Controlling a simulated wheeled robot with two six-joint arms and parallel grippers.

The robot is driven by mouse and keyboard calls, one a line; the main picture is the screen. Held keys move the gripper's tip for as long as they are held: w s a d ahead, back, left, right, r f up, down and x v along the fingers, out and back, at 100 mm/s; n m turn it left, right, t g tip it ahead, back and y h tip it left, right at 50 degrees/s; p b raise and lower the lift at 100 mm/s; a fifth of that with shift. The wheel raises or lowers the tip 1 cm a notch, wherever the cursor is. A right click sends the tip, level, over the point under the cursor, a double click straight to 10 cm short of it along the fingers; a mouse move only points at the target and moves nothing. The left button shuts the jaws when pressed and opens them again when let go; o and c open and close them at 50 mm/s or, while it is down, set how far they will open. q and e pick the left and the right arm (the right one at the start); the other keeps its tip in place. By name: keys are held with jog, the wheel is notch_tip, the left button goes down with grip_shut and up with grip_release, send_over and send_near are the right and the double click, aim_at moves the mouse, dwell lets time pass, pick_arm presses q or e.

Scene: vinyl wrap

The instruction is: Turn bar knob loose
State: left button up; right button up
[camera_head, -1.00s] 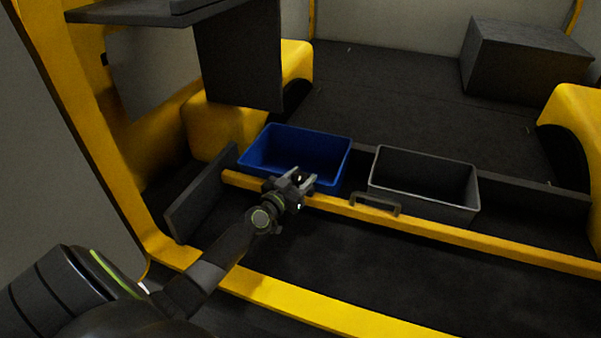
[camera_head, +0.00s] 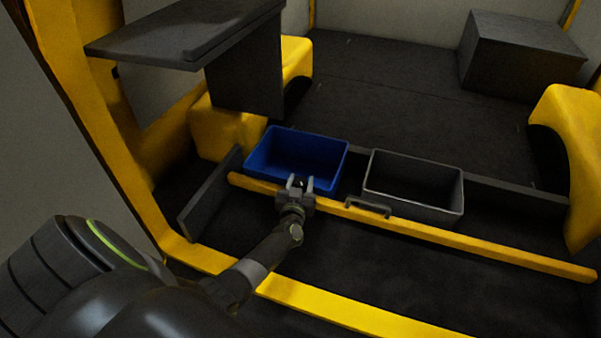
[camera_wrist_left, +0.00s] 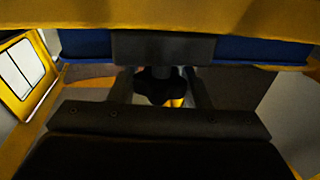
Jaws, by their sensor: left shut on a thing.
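A yellow bar (camera_head: 480,244) runs across in front of two bins. My left gripper (camera_head: 300,185) is at the bar's left part, in front of the blue bin, with its fingers pointing away from me. In the left wrist view a dark lobed knob (camera_wrist_left: 158,86) sits between the two fingers of my left gripper (camera_wrist_left: 160,92), which is shut on it. The gripper hides the knob in the head view. The yellow bar (camera_wrist_left: 160,20) fills the top of the wrist view. My right gripper is not in view.
A blue bin (camera_head: 262,158) and a grey bin (camera_head: 440,212) stand behind the bar. A dark handle (camera_head: 368,206) is on the bar, right of my gripper. A dark shelf (camera_head: 180,40) juts out at upper left. The dark floor before the bar is clear.

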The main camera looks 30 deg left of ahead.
pick_arm(q)
jog(key=shift+w+d+r+n+g+y+p, duration=0.1)
jog(key=shift+r+n+g+y+p, duration=0.15)
jog(key=shift+n+g+y+p, duration=0.65)
jog(key=shift+n+y, duration=0.3)
jog(key=shift+y, duration=0.5)
jog(key=shift+f+n+g+y, duration=0.25)
jog(key=shift+n+g+y, duration=0.6)
jog(key=shift+y, duration=0.25)
jog(key=n+g+y+b, duration=0.2)
jog(key=shift+f+g, duration=0.15)
jog(key=shift+g, duration=0.2)
jog(key=shift+n+g+y+b, duration=0.9)
jog(key=shift+n+g+b, duration=0.25)
jog(key=shift+g, duration=0.35)
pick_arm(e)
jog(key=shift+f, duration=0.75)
pick_arm(q)
jog(key=o, duration=0.9)
jog(key=shift+s, duration=0.2)
jog(key=shift+o, duration=0.2)
